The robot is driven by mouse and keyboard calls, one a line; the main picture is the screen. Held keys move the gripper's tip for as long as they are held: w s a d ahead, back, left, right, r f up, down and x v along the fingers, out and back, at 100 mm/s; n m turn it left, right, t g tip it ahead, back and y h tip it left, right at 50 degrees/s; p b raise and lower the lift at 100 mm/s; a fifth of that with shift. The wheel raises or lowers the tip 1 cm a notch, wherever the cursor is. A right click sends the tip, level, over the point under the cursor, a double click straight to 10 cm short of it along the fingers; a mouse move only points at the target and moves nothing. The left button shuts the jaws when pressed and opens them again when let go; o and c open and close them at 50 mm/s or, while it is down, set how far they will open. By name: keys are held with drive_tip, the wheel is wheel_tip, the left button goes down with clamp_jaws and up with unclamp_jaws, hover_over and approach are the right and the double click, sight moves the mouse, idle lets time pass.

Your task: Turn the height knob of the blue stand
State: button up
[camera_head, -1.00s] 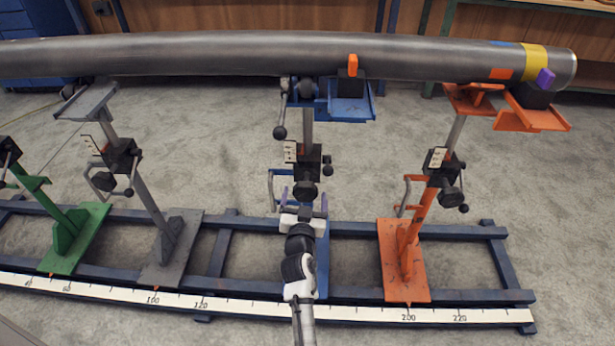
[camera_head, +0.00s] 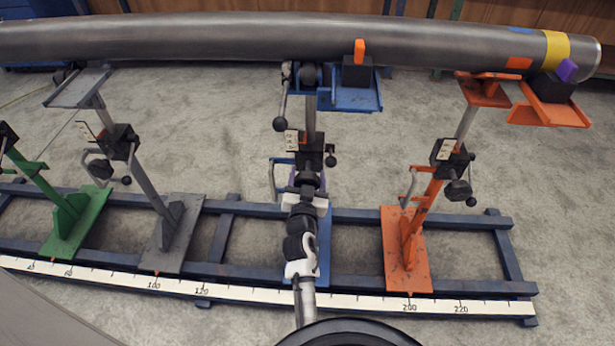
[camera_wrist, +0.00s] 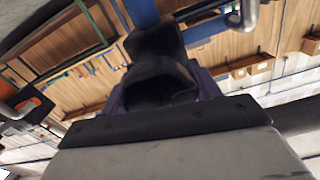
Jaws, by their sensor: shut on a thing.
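The blue stand (camera_head: 323,240) stands in the middle of the rail frame, with its blue top bracket (camera_head: 352,98) under the pipe. A black clamp block with a white scale label sits on its post. The black height knob (camera_wrist: 160,75) faces me and fills the middle of the wrist view, between purple fingers. My gripper (camera_head: 306,182) is shut on this knob. In the head view my wrist and gripper hide most of the knob and the lower post.
A large grey pipe (camera_head: 250,38) crosses above the stands. An orange stand (camera_head: 405,255) is to the right; grey (camera_head: 165,240) and green (camera_head: 75,225) stands are to the left. A white ruler strip (camera_head: 350,301) runs along the front rail. A side lever (camera_head: 331,158) is close by the clamp block.

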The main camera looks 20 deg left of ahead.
drive_tip(key=c, duration=0.4)
drive_tip(key=shift+n, duration=0.4)
drive_tip(key=n, duration=0.4)
drive_tip(key=shift+r+n+p, duration=0.1)
drive_tip(key=shift+n+p, duration=0.2)
drive_tip(key=shift+p, duration=0.05)
drive_tip(key=n+p, duration=0.1)
drive_tip(key=n, duration=0.4)
drive_tip(key=n+p, duration=0.1)
drive_tip(key=n, duration=0.5)
drive_tip(key=shift+r+p, duration=0.1)
drive_tip(key=shift+p, duration=0.25)
drive_tip(key=n+p, duration=0.1)
drive_tip(key=n, duration=0.4)
drive_tip(key=shift+n, duration=0.3)
